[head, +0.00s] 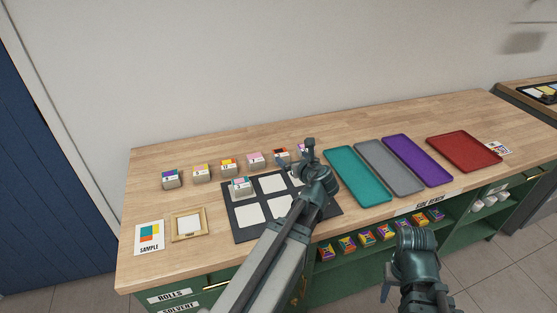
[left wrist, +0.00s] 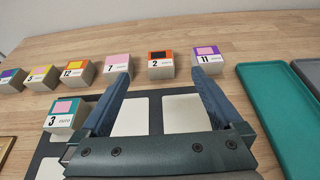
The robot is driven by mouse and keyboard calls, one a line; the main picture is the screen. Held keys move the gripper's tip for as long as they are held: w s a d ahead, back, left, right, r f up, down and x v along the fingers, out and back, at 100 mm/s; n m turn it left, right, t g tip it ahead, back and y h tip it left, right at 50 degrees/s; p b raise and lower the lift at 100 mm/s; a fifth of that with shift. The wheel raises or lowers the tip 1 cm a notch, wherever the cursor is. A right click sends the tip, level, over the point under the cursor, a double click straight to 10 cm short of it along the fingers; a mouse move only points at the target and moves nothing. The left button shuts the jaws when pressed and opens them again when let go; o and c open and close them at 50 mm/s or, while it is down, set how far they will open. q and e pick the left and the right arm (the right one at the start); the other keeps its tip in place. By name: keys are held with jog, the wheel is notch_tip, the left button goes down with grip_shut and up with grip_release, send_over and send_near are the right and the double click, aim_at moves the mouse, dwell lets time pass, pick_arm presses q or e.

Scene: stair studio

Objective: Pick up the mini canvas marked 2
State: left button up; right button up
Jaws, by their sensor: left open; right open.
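The mini canvas marked 2 (left wrist: 161,65) is a small pale block with an orange and black top. It stands in a row at the back of the bench, between canvas 7 (left wrist: 117,65) and canvas 11 (left wrist: 207,62). In the head view canvas 2 (head: 281,155) is just left of my left gripper (head: 302,158). In the left wrist view my left gripper (left wrist: 160,78) is open and empty, its fingers pointing toward canvas 2, which shows beyond and between the tips. My right gripper (head: 414,285) is low in front of the bench, away from the canvases.
A dark board (head: 243,234) with white squares bears canvas 3 (left wrist: 62,115). Teal (head: 358,178), grey (head: 389,167), purple (head: 417,161) and red (head: 464,151) trays lie to the right. A gold frame (head: 176,225) and SAMPLE card (head: 149,246) lie at front left.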

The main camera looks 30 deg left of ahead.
aim_at(279, 153)
pick_arm(q)
jog(key=f, duration=0.1)
jog(key=f+b, duration=0.2)
jog(key=shift+w+a+f, duration=0.1)
jog(key=shift+w+a, duration=0.25)
jog(key=shift+a, duration=0.05)
jog(key=b+x, duration=0.3)
jog(key=x, duration=0.5)
jog(key=shift+w+a, duration=0.2)
jog(key=shift+a, duration=0.05)
jog(key=shift+b, duration=0.3)
jog(key=b+x, duration=0.1)
jog(key=x, duration=0.4)
jog(key=shift+w+a+b, duration=0.15)
jog(key=shift+b, duration=0.2)
jog(key=shift+c, duration=0.2)
jog(key=c, duration=1.3)
